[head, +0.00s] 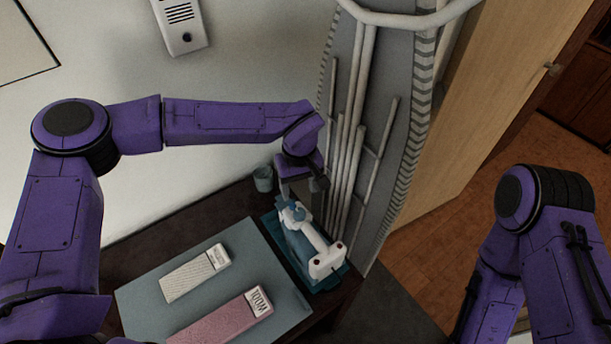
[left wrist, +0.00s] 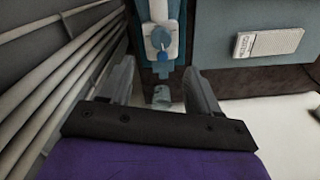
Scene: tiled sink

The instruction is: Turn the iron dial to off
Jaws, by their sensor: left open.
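The iron (head: 322,258) is white and teal and lies on a teal base at the right end of the dark table. In the left wrist view the iron (left wrist: 161,14) is at the top centre, with a round blue knob (left wrist: 162,40) that looks like its dial. I cannot read the dial's setting. My left gripper (head: 302,190) is above the far end of the iron, apart from it. In the left wrist view its two fingers (left wrist: 160,74) are spread with nothing held, and the knob shows beyond them. My right gripper is out of view.
A small grey cup (head: 263,179) stands behind the iron, near my left gripper. A grey mat (head: 145,300) holds a white box (head: 195,273) and a pink box (head: 222,318). A grey ironing board (head: 390,120) with white tubes stands upright close on the right.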

